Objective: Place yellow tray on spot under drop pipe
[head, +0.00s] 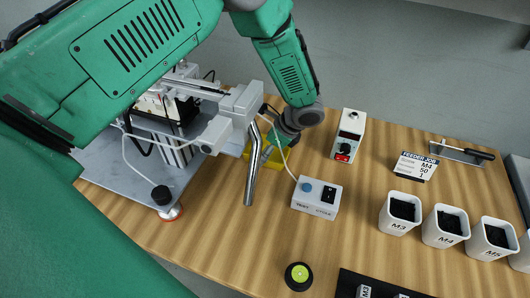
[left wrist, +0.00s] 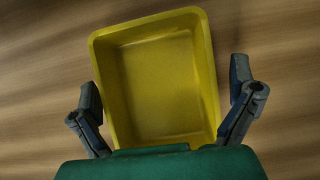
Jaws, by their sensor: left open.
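The yellow tray (head: 250,176) is an open, empty rectangular box on the wooden table, mostly hidden behind the drop pipe and my left gripper in the head view. In the left wrist view the tray (left wrist: 160,85) lies between the spread fingers of my left gripper (left wrist: 163,90). My left gripper (head: 283,143) is open, with a gap between each finger and the tray's sides. The drop pipe (head: 251,165) is a bent metal tube hanging from the grey feeder head, in front of the tray from this angle. The spot under the pipe cannot be made out. My right gripper is not in view.
A switch box (head: 316,198) with a cable stands right of the pipe. A white controller (head: 348,135) stands behind it. Several white bins (head: 399,213) line the right. A round yellow-green button (head: 298,275) sits in front. The feeder machine's metal base (head: 120,185) is at left.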

